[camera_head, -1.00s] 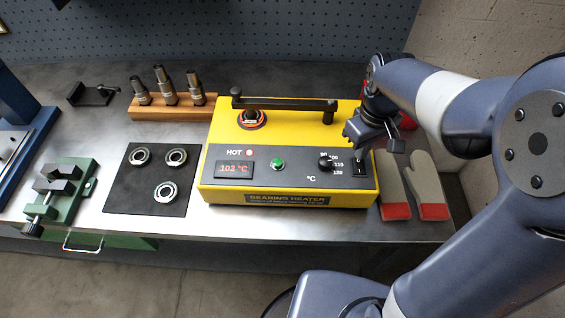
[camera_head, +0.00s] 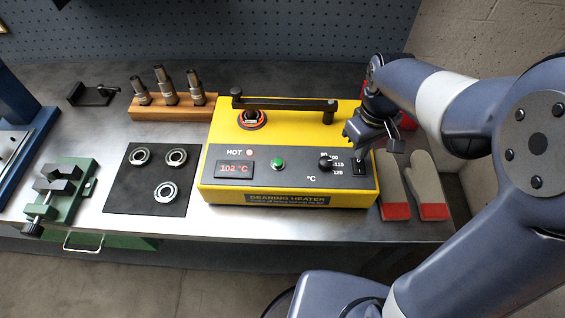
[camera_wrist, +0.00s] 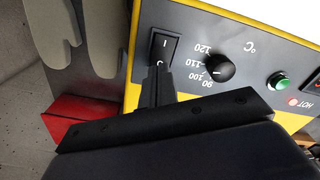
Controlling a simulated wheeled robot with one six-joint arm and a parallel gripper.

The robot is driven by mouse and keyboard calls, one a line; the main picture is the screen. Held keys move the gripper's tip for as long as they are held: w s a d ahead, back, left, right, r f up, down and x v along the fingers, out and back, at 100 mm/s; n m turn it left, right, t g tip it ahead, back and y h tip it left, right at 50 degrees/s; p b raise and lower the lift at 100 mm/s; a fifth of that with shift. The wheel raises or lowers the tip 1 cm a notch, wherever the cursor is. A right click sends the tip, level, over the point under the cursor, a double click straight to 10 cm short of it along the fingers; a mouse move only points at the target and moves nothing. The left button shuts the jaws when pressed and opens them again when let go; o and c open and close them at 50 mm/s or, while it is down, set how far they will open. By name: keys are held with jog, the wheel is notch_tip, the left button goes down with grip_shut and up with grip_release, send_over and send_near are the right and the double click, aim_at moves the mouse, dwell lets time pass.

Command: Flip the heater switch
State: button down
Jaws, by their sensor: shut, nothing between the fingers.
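The yellow bearing heater (camera_head: 222,134) stands on the bench, its display reading 102 °C and its HOT lamp lit red. The black heater switch (camera_head: 360,169) is at the right end of its grey front panel. In the wrist view the rocker switch (camera_wrist: 164,46) shows the marks I and O. My gripper (camera_head: 360,155) is shut and empty, pointing down at the switch. In the wrist view its fingertips (camera_wrist: 156,74) are at the O end of the switch and partly cover it. I cannot tell whether they touch.
A dial knob (camera_head: 325,163) and a green button (camera_head: 277,163) sit left of the switch. Gloves with red cuffs (camera_head: 432,186) lie right of the heater. A black mat (camera_head: 122,196) with bearings and a wooden block (camera_head: 150,112) with metal pieces are at left.

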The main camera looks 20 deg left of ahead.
jog(key=shift+f+b, duration=0.7)
jog(key=shift+f, duration=0.25)
dwell(0.6)
notch_tip(320, 180, up, 7)
jog(key=p, duration=0.6)
jog(key=shift+r, duration=0.1)
dwell(0.3)
notch_tip(320, 180, down, 7)
jog(key=b, duration=0.6)
jog(key=shift+r, duration=0.1)
dwell(0.3)
